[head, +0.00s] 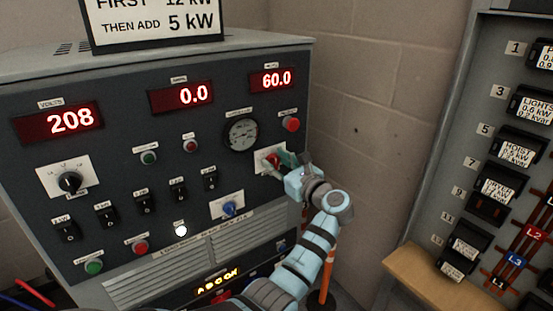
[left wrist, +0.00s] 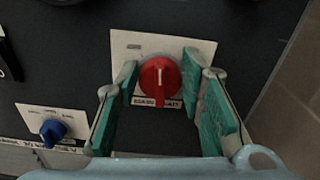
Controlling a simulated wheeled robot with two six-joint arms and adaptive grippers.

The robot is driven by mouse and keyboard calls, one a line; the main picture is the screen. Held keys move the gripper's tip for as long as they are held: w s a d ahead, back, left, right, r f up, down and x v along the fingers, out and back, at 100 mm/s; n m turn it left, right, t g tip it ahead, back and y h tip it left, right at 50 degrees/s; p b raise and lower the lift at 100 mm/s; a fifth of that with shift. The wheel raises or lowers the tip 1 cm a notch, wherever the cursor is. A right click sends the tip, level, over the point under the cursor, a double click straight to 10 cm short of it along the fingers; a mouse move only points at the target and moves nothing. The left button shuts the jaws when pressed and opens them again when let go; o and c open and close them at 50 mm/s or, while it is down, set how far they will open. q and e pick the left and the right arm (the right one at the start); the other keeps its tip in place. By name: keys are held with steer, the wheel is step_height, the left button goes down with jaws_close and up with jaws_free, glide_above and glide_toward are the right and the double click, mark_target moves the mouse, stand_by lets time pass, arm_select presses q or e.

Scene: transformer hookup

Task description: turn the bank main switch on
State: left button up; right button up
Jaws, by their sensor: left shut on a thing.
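A red rotary switch (head: 270,160) sits on a white plate on the grey load bank panel (head: 110,135); its label is too small to read surely. In the left wrist view the red knob (left wrist: 159,79) shows its white pointer line standing about upright. My left gripper (head: 281,160) reaches the panel from the right. In the left wrist view the green finger pads of the left gripper (left wrist: 160,82) stand on both sides of the knob, shut on it. The right gripper is not in view.
A blue knob (head: 229,208) sits below and left of the red switch. Red displays read 208 volts (head: 58,122), 0.0 amps (head: 181,96) and 60.0 (head: 272,80). A white lamp (head: 181,230) glows. A breaker panel (head: 490,130) stands at the right.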

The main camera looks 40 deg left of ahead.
arm_select(q)
steer(key=m+p, duration=0.1)
steer(key=m, duration=0.2)
steer(key=shift+w+d+m+p, duration=0.1)
steer(key=shift+w+m+p, duration=0.05)
steer(key=shift+m+p, duration=0.2)
steer(key=m+p, duration=0.2)
steer(key=m, duration=0.1)
steer(key=shift+w+m, duration=0.15)
steer(key=shift+m, duration=0.1)
steer(key=shift+w+f+m+p, duration=0.15)
steer(key=shift+m+p, duration=0.5)
steer(key=shift+m, duration=0.85)
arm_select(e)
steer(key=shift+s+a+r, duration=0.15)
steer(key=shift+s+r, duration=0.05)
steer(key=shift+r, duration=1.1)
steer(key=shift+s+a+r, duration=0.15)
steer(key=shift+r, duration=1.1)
arm_select(q)
steer(key=o, duration=1.1)
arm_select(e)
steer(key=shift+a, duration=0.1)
